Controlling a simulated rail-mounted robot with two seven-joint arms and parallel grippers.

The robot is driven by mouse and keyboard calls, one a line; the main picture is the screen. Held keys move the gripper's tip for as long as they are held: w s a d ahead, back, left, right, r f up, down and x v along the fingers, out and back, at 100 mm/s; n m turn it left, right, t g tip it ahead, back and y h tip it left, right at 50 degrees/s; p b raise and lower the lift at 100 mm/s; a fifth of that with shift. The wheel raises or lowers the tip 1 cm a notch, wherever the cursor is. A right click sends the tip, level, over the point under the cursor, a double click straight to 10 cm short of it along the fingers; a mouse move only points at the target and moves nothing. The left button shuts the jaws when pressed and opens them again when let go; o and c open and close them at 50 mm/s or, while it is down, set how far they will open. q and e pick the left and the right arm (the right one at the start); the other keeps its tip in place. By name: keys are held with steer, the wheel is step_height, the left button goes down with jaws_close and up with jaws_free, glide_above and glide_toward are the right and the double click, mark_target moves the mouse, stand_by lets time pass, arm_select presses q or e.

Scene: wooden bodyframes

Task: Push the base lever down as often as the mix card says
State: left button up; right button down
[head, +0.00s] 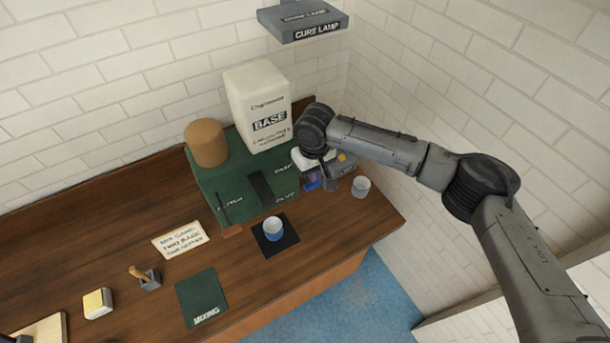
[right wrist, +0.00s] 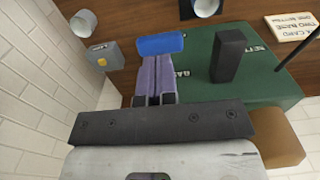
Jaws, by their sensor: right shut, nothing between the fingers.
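The green dispenser (head: 215,178) carries a white tub marked BASE (head: 258,105). A blue lever pad (right wrist: 160,44) sticks out at its right end, by a label starting "BA"; it also shows in the head view (head: 313,186). My right gripper (right wrist: 158,62) is shut and empty, its tips right at the blue pad; I cannot tell whether they touch. In the head view the wrist partly hides this gripper (head: 311,178). A black lever (head: 262,188) stands beside it. The mix card (head: 180,240) appears to read TWO BASE, with a smaller line below.
A cup with blue on it (head: 274,229) stands on a black mat before the dispenser. An empty cup (head: 361,186) and a grey box (right wrist: 105,56) stand to the right. A MIXING mat (head: 202,295) is clear. A CURE LAMP (head: 305,22) hangs above.

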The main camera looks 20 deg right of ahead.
mark_target(313, 188)
steer(key=shift+f, duration=0.1)
steer(key=shift+f, duration=1.65)
steer(key=shift+f+b, duration=0.55)
steer(key=shift+f, duration=1.25)
steer(key=shift+r+p, duration=0.95)
steer(key=shift+p, duration=0.15)
step_height(313, 188, up, 5)
steer(key=p, duration=0.6)
steer(key=shift+r, duration=0.15)
